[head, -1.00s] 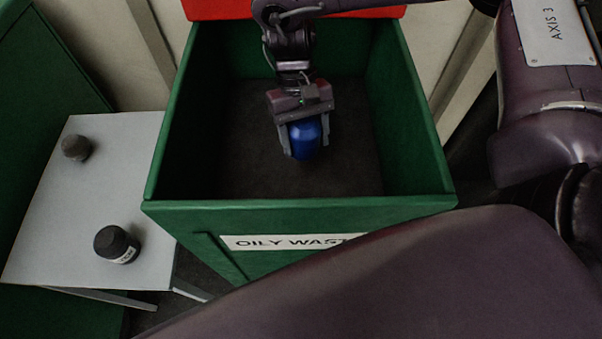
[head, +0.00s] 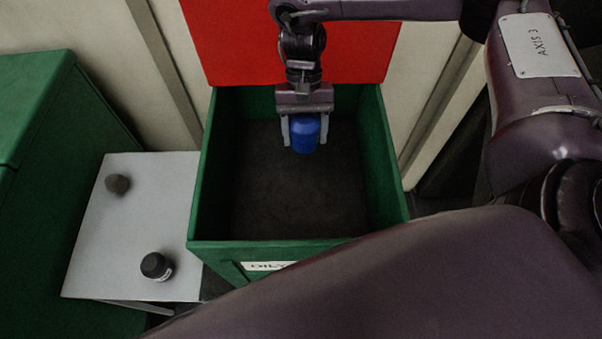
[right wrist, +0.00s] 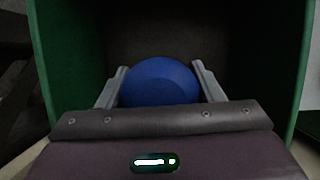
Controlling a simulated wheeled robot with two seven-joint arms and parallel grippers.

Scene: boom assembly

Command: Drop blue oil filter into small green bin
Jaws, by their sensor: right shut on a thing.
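The blue oil filter (head: 305,134) is held between the fingers of my right gripper (head: 304,130), which is shut on it. It also shows between the two fingers in the right wrist view (right wrist: 160,82). The gripper points down over the green bin (head: 197,215), whose front label is partly hidden by my arm. The filter hangs over the bin's opening, toward its back half, with the dark bin floor below it. I cannot tell its exact height above the floor. My left gripper does not show.
A red lid (head: 290,45) stands open behind the bin. To the left, a small light table (head: 135,215) carries a black canister (head: 156,266) and a dark round object (head: 117,184). A larger green box (head: 45,150) stands at the far left.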

